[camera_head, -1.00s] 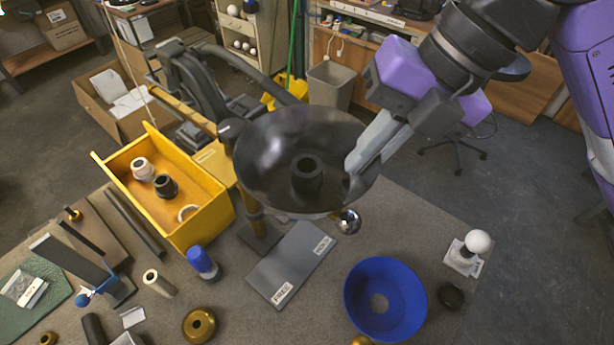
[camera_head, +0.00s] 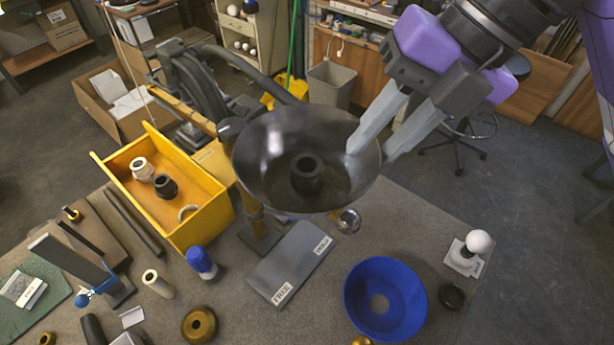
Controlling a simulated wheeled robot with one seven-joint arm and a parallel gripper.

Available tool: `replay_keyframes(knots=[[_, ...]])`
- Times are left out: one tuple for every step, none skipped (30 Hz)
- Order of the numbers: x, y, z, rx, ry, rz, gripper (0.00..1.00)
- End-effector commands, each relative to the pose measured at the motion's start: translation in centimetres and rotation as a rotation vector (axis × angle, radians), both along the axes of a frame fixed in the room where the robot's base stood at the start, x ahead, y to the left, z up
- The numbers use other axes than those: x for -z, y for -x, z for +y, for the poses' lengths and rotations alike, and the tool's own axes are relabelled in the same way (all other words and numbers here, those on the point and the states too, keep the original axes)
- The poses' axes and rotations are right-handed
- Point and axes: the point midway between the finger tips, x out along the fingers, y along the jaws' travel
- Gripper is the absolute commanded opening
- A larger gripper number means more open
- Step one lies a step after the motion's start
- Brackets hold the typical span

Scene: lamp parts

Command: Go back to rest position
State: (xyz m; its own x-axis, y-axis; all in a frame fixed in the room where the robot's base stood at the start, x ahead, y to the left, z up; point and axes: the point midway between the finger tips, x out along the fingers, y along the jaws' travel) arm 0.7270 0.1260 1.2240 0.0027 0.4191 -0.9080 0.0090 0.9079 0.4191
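My gripper (camera_head: 374,149) is at the upper right, with its two grey fingers spread apart.
A blue shade (camera_head: 409,300) and a white bulb on a stand (camera_head: 478,242) are on the table (camera_head: 330,285) at right. A yellow bin (camera_head: 201,222) with sockets stands at left. A grey plate (camera_head: 285,268) lies in the middle. The floor at right (camera_head: 505,180) is mostly clear, with a stool (camera_head: 462,150).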

Motion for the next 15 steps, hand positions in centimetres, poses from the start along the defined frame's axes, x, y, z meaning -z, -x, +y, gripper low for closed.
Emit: replay_keyframes(knots=[[-0.8, -0.1, -0.4, 0.002, 0.001, -0.004, 0.27], [-1.3, -0.1, -0.6, 0.001, 0.001, -0.003, 0.27], [-1.9, -0.1, -0.8, 0.000, 0.000, -0.003, 0.27], [-2.3, -0.1, -1.0, 0.000, 0.001, -0.003, 0.27], [-2.7, -0.1, -1.2, 0.000, 0.001, -0.003, 0.27], [-3.2, 0.0, -1.4, 0.000, 0.000, -0.002, 0.27], [-3.5, 0.0, -1.6, 0.000, 0.001, -0.002, 0.27], [-3.7, 0.0, -1.7, 0.000, 0.001, -0.002, 0.27], [-4.1, 0.0, -1.8, -0.001, 0.000, -0.003, 0.27], [-4.3, 0.0, -1.9, -0.001, 0.000, -0.002, 0.27], [-4.4, 0.0, -2.0, -0.001, 0.000, -0.002, 0.27], [-4.5, 0.0, -2.1, -0.001, 0.000, 0.000, 0.27], [-4.6, 0.0, -2.1, -0.001, 0.000, 0.000, 0.27], [-4.6, 0.0, -2.1, -0.001, 0.000, 0.000, 0.27], [-4.7, 0.0, -2.1, -0.001, 0.000, 0.000, 0.27]])
